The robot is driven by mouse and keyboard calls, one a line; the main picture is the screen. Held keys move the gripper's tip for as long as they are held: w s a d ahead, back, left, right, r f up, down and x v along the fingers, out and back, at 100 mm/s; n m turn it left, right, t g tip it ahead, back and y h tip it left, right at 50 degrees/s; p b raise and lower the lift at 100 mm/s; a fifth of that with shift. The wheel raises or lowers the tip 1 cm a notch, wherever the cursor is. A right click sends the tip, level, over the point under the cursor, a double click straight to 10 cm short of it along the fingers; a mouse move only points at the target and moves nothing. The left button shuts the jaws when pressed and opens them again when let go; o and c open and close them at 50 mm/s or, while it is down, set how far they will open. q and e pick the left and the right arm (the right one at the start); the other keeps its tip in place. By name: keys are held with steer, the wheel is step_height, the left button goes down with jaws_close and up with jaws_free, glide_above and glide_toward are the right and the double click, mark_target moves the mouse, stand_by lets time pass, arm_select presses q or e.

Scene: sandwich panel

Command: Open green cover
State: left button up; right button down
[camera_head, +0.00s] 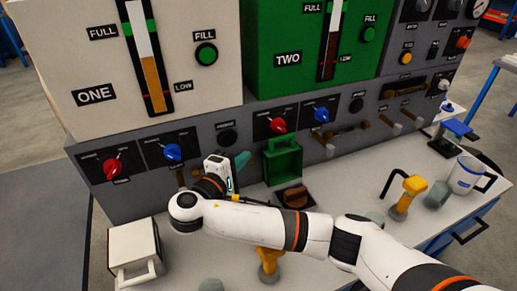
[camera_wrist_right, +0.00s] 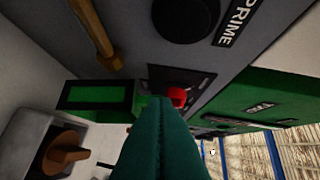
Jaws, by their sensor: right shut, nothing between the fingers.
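The green cover (camera_head: 283,162) stands upright against the grey panel in the head view, its hollow inside facing the front. It looks swung up. A brown knob on a dark base (camera_head: 296,197) lies uncovered in front of it. The cover's dark-edged opening (camera_wrist_right: 95,95) and the knob (camera_wrist_right: 60,155) also show in the right wrist view. My right gripper (camera_head: 244,158), with teal fingers, is shut and empty, just left of the cover. Its fingers (camera_wrist_right: 173,100) fill the lower middle of the wrist view. I cannot tell whether it touches the cover. My left gripper is not in view.
A white cover (camera_head: 133,253) stands at the front left of the counter. Red and blue knobs (camera_head: 173,152) line the panel behind. My right arm crosses low over the counter.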

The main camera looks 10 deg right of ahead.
steer(key=x, duration=0.9)
steer(key=shift+w+d+r, duration=0.1)
steer(key=shift+w, duration=0.05)
